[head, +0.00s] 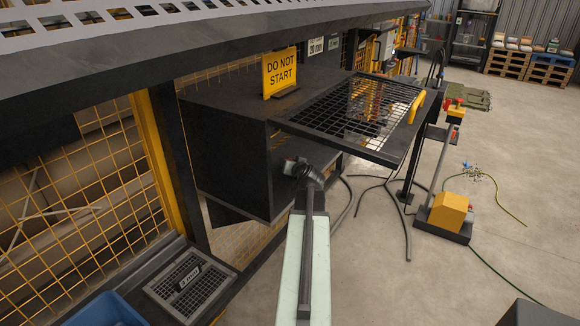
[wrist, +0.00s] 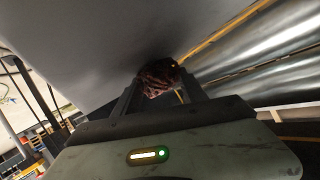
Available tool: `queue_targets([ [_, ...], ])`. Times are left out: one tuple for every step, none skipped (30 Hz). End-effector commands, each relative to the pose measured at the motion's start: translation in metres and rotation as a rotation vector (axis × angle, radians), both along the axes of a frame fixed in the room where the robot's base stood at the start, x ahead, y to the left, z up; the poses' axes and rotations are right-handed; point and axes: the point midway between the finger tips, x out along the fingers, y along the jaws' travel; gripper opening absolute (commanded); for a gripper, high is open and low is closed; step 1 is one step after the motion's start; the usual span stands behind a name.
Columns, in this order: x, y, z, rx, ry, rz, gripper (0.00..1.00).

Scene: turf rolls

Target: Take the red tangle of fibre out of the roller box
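The red tangle of fibre (wrist: 158,77) is a dark reddish clump in the middle of the wrist view. It lies at the tips of my gripper (wrist: 160,88), with one dark finger on each side. The fingers stand apart, and the clump fills the gap between their ends and partly hides them. I cannot tell whether they press on it. Shiny metal rollers (wrist: 265,55) run along the right of the wrist view, beside the clump. In the head view my gripper (head: 298,167) is small and dark, at the right side of the black roller box (head: 225,160).
A hinged mesh guard (head: 335,110) with a yellow handle (head: 416,106) sticks out above my gripper. A yellow "DO NOT START" sign (head: 280,72) stands on the box. Dark hoses (head: 385,190) and a yellow unit (head: 449,211) are on the floor at right. Open floor lies beyond.

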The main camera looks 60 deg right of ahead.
Motion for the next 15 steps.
queue_targets([
  [0.000,0.000,0.000,0.000,0.000,0.000,0.33],
  [0.000,0.000,0.000,0.000,0.000,0.000,0.24],
  [0.000,0.000,0.000,0.000,0.000,0.000,0.13],
  [0.000,0.000,0.000,0.000,0.000,0.000,0.07],
  [0.000,0.000,0.000,0.000,0.000,0.000,0.07],
  [0.000,0.000,0.000,0.000,0.000,0.000,0.06],
  [0.000,0.000,0.000,0.000,0.000,0.000,0.06],
  [0.000,0.000,0.000,0.000,0.000,0.000,0.06],
  [-0.001,0.000,0.000,0.000,0.000,0.000,0.06],
  [-0.001,0.000,0.000,0.000,0.000,-0.001,0.06],
  [-0.001,0.000,0.001,0.000,0.000,-0.001,0.06],
  [-0.001,0.000,0.003,0.000,0.000,-0.001,0.06],
  [-0.001,0.000,0.005,0.000,0.000,-0.001,0.06],
  [-0.001,0.000,0.007,0.000,0.000,-0.001,0.06],
  [-0.001,0.000,0.011,0.000,0.000,-0.001,0.06],
])
